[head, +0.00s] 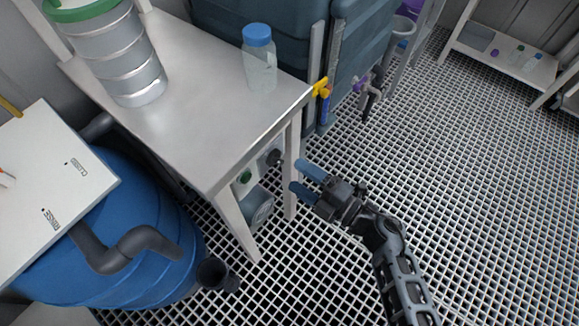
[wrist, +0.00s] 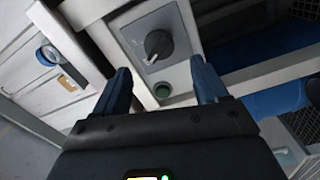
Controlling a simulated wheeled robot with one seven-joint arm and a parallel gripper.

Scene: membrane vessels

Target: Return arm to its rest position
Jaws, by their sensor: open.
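My gripper (head: 303,180) is open and empty, with two blue fingers held apart above the grating floor, right of the metal table's front leg. The fingers appear apart from the panel.
A metal table (head: 190,110) carries a ribbed steel vessel (head: 125,60) with a green rim and a clear blue-capped bottle (head: 260,65). A yellow-handled valve (head: 320,87) sits by a large blue-grey tank (head: 255,25). A blue barrel (head: 150,240) stands lower left. The grating floor (head: 480,190) is clear at right.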

